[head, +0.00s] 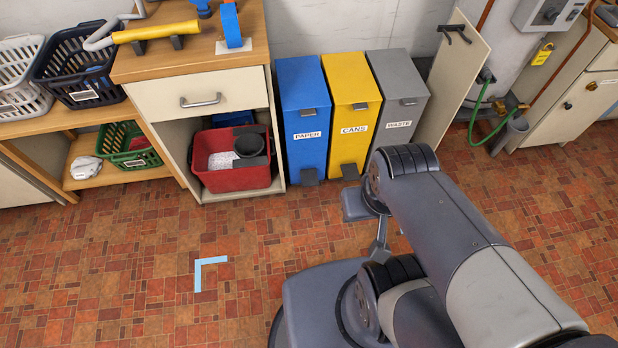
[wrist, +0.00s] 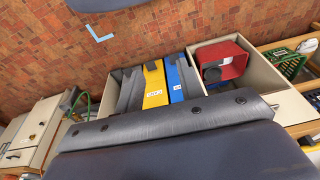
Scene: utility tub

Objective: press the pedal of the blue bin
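The blue bin (head: 304,118), labelled PAPER, stands upright at the left of a row of three bins, with its lid shut. Its grey pedal (head: 309,177) sticks out at the foot of its front, just above the tiled floor, with nothing on it. The blue bin also shows upside down in the wrist view (wrist: 174,82). My arm reaches into the right half of the head view, apart from the blue bin and its pedal.
The yellow CANS bin (head: 350,105) and grey WASTE bin (head: 400,92) stand to the right; my arm hides the grey bin's foot. Left is an open cabinet with a red tub (head: 231,172). A light blue corner mark (head: 207,268) lies on clear floor.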

